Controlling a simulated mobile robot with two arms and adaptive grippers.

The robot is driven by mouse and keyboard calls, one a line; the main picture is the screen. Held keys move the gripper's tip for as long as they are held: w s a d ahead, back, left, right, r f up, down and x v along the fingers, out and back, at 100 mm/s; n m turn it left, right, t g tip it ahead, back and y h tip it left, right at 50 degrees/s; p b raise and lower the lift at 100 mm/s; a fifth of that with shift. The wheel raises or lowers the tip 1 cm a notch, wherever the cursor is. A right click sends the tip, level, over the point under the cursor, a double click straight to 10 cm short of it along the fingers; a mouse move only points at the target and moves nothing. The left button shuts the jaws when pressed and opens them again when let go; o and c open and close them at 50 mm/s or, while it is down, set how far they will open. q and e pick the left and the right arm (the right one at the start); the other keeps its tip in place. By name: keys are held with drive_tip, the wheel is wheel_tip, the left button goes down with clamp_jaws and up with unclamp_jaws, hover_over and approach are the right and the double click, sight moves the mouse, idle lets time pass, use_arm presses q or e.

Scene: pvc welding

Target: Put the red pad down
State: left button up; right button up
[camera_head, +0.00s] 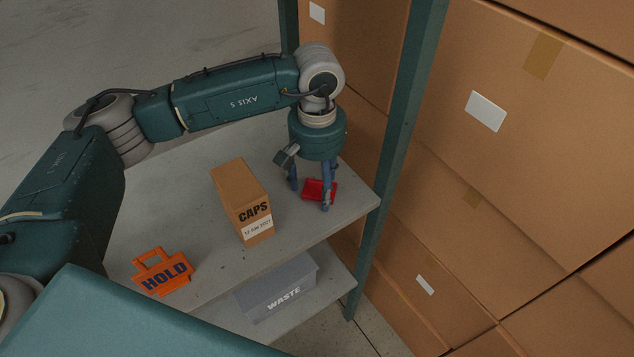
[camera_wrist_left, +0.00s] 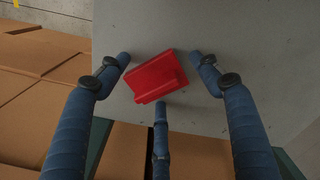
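The red pad (camera_head: 314,188) lies on the grey upper shelf (camera_head: 190,175) near its right corner. In the left wrist view the red pad (camera_wrist_left: 157,77) sits between three blue fingers. My left gripper (camera_head: 317,190) points down over the pad with its fingers spread. In the wrist view the left gripper (camera_wrist_left: 160,74) shows gaps beside the two upper fingertips, and the lower fingertip is close to the pad's edge; whether it touches is unclear. My right gripper is not in view.
A brown CAPS box (camera_head: 238,190) stands left of the pad. An orange HOLD sign (camera_head: 163,274) is at the shelf's front left. A grey WASTE bin (camera_head: 280,290) is on the lower shelf. A teal post (camera_head: 400,130) and stacked cartons (camera_head: 540,120) are at the right.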

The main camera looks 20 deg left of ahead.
sight(317, 180)
use_arm(q)
drive_tip(key=shift+r+p, duration=0.3)
drive_tip(key=shift+r, duration=0.05)
wheel_tip(317, 180, up, 10)
drive_tip(key=b, duration=0.4)
drive_tip(key=shift+r, duration=0.85)
drive_tip(key=shift+f, duration=0.1)
